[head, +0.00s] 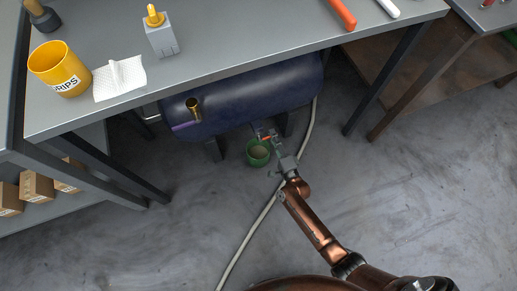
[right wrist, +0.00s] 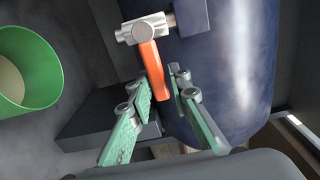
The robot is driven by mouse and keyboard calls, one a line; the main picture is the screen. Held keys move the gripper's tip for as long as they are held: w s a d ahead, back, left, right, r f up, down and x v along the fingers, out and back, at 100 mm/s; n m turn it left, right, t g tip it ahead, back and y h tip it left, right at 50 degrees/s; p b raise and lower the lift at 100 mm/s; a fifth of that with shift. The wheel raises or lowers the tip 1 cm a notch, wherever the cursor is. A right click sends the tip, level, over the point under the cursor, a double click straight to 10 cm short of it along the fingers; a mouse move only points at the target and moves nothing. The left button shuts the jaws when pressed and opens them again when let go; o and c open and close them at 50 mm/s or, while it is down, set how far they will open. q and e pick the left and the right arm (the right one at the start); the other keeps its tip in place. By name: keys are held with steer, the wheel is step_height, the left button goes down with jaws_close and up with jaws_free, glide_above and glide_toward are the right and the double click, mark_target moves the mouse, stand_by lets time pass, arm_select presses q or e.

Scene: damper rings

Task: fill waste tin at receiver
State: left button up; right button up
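The receiver is a dark blue tank (head: 250,97) lying under the bench. A drain valve with an orange lever (right wrist: 150,65) sits at its lower front; the lever also shows in the head view (head: 266,137). The green waste tin (head: 258,153) stands on the floor by the valve, with pale brownish content inside; it is at the left of the right wrist view (right wrist: 48,70). My right gripper (head: 275,148) is beside the valve. In the right wrist view its fingers (right wrist: 160,100) are spread, with the orange lever between them and no clear grip. My left gripper is out of view.
A pale hose (head: 262,215) runs along the floor. Cardboard boxes (head: 36,187) are on a left shelf. Floor at right is clear.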

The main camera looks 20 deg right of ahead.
steer(key=o, duration=0.3)
steer(key=shift+f, duration=0.1)
steer(key=shift+s, duration=0.15)
steer(key=shift+s+p, duration=0.3)
steer(key=shift+s, duration=0.55)
steer(key=s+p, duration=0.1)
steer(key=s, duration=0.5)
steer(key=shift+d, duration=0.1)
stand_by(0.6)
